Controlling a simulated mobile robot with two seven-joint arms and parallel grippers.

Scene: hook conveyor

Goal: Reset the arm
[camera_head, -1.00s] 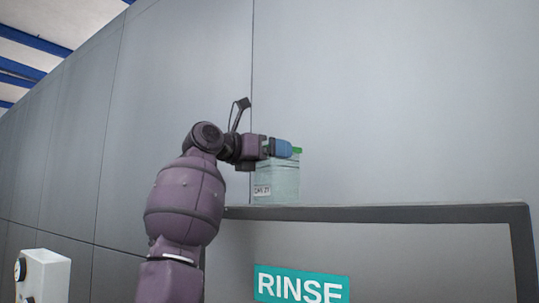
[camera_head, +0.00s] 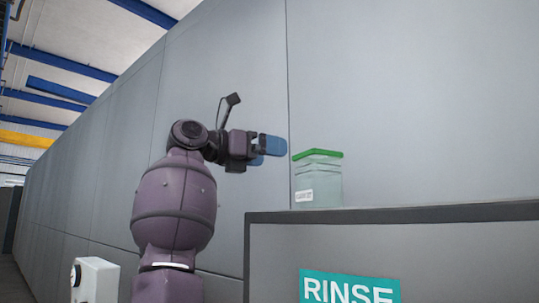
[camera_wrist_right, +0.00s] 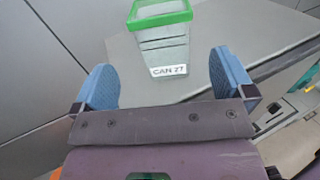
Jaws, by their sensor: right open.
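My right gripper (camera_head: 271,152) has blue fingers and is open and empty. It is level with the upper part of a clear canister (camera_head: 318,182) and to its left, with a gap between them. The canister has a green lid and a white label, and stands upright on top of a dark-framed cabinet (camera_head: 400,214). In the right wrist view the open fingers (camera_wrist_right: 162,65) are spread wide, with the canister (camera_wrist_right: 162,48) ahead between their lines; its label reads "CAN 27". My left gripper is not in view.
A tall grey panelled wall (camera_head: 420,100) runs behind the arm and the cabinet. A teal RINSE sign (camera_head: 349,288) is on the cabinet front. A white box with a dark knob (camera_head: 95,280) stands at lower left. The cabinet top right of the canister is clear.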

